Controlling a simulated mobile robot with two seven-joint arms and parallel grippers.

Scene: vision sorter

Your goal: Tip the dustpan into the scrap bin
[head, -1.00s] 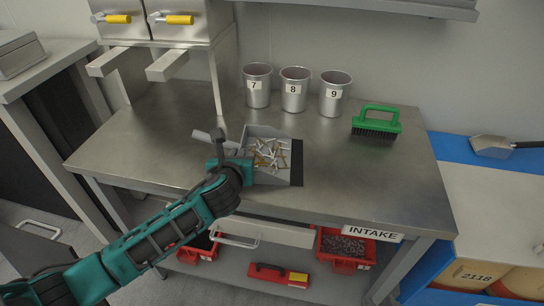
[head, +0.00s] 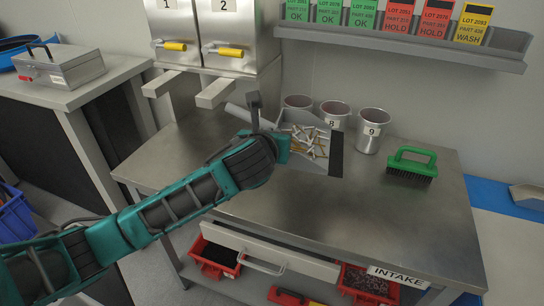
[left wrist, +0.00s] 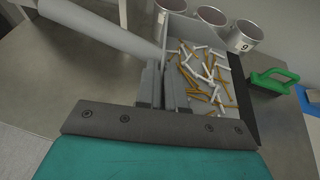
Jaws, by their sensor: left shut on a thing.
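The grey dustpan (head: 337,155) holds a pile of mixed white and brown-yellow scraps (head: 310,142). It is held above the steel table, roughly level, its dark front lip to the right. My left gripper (head: 268,132) is shut on the dustpan near its handle side. The left wrist view shows the fingers (left wrist: 165,88) against the dustpan (left wrist: 240,80), with the pale handle (left wrist: 95,28) running to the upper left. I see no bin that is clearly the scrap bin. My right gripper is not in view.
Metal cups, one labelled 9 (head: 372,130), stand behind the dustpan. A green brush (head: 411,163) lies to the right on the steel table (head: 400,225). Dispensers (head: 230,45) stand behind at left. A blue bin (head: 14,215) is at the far left edge. Red bins (head: 218,258) sit below.

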